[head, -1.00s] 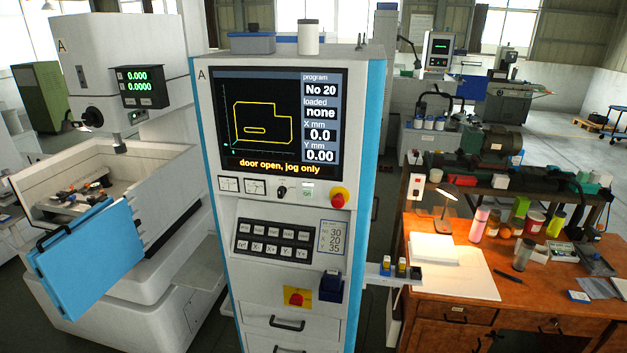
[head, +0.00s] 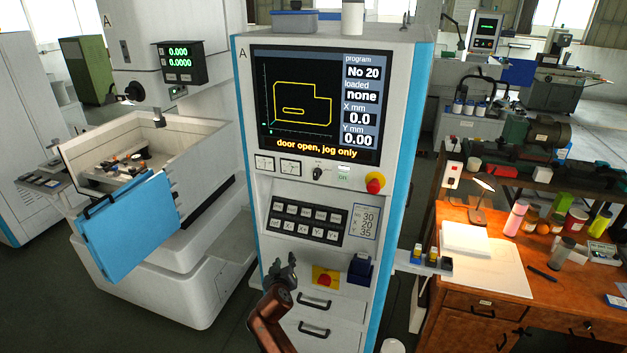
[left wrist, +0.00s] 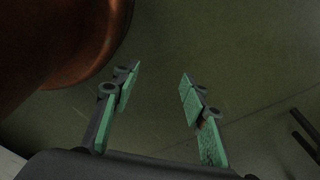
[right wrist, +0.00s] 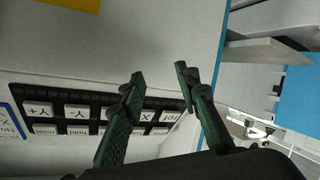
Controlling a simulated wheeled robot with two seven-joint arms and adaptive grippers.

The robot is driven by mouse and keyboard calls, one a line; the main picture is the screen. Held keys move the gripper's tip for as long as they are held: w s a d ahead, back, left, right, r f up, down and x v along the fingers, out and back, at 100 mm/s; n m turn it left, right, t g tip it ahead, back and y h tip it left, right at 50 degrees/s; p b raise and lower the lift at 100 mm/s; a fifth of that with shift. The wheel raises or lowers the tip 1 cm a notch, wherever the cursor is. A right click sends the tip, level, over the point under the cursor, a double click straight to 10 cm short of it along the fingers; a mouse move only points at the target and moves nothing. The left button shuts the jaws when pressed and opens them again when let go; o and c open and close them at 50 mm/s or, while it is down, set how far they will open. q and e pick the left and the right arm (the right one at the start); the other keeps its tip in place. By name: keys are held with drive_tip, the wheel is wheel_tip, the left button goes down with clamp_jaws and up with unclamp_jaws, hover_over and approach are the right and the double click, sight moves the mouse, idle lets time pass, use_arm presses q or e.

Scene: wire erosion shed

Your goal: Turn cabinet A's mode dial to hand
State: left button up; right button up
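Cabinet A (head: 245,150) stands in the middle of the head view, white with blue edges and a screen (head: 315,105) reading "door open, jog only". Its mode dial (head: 317,173) is a small dark knob below the screen, left of a small green-lit square (head: 343,177); its exact setting is too small to tell. My right gripper (head: 281,268) is in front of the cabinet, below the keypad (head: 305,222) and well below the dial. In the right wrist view its fingers (right wrist: 160,82) are apart and empty, with keypad keys behind. My left gripper (left wrist: 158,85) shows only in its wrist view, open and empty above the floor.
A red stop button (head: 375,183) sits right of the dial. Another red button on a yellow plate (head: 325,277) and a dark blue holder (head: 359,270) are lower down. The machine's blue door (head: 130,225) hangs open at left. A wooden desk (head: 480,294) stands at right.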

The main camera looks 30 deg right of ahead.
wheel_tip(320, 180, up, 20)
drive_tip(key=s+d+m+t+h, duration=0.1)
drive_tip(key=s+m+h, duration=0.1)
drive_tip(key=m+h, duration=0.15)
drive_tip(key=m+g+h, duration=0.1)
drive_tip(key=m+h, duration=0.2)
drive_tip(key=m, duration=0.3)
approach(315, 172)
drive_tip(key=x, duration=0.2)
drive_tip(key=shift+n, duration=0.25)
drive_tip(key=p+x, duration=0.2)
drive_tip(key=x, duration=0.4)
drive_tip(key=shift+d, duration=0.15)
drive_tip(key=shift+w+d, duration=0.4)
use_arm(q)
drive_tip(key=shift+s+r, duration=0.35)
drive_tip(key=shift+r, duration=0.2)
drive_tip(key=shift+s+r, duration=0.3)
drive_tip(key=shift+r, duration=0.2)
use_arm(e)
drive_tip(key=shift+c, duration=0.7)
